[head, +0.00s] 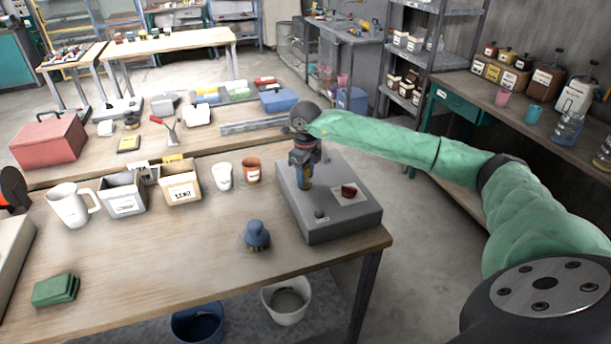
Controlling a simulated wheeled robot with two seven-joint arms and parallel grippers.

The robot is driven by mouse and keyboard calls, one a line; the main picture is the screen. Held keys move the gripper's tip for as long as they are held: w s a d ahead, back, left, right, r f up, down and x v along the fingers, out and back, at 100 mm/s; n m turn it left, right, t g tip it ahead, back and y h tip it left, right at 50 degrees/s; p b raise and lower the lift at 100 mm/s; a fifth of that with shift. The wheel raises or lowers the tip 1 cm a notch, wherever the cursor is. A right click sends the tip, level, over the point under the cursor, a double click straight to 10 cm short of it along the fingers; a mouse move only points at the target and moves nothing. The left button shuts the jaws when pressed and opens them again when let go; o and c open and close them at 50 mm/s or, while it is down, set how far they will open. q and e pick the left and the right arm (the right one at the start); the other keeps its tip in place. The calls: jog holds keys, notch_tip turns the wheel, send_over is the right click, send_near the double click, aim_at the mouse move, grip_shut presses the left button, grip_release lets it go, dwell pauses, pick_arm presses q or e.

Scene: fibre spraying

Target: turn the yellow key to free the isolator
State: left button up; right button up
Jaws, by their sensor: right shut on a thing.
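A grey box (345,222) stands at the right end of the near wooden table. On its sloped top is a red knob (348,190) on a pale plate, which looks like the isolator. A small dark knob (320,214) sits near its front edge. My right gripper (305,186) points down at the left part of the box top. It is shut on the yellow key, of which only a little yellow shows between the fingers. How far the key is turned cannot be seen. My left gripper is not in view.
A blue-capped item (257,235) stands left of the box. Behind are a brown cup (252,170), a white cup (222,176), open bins and a white jug (72,205). The table's front middle is clear.

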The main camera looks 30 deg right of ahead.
jog(key=o, duration=1.1)
jog(key=shift+c, duration=0.2)
jog(key=shift+w+r+b, duration=0.1)
jog(key=shift+r+b, duration=0.2)
jog(key=shift+r, duration=0.1)
notch_tip(320, 180, up, 6)
jog(key=shift+f+b, duration=0.15)
jog(key=shift+b, duration=0.95)
jog(key=shift+r, duration=0.65)
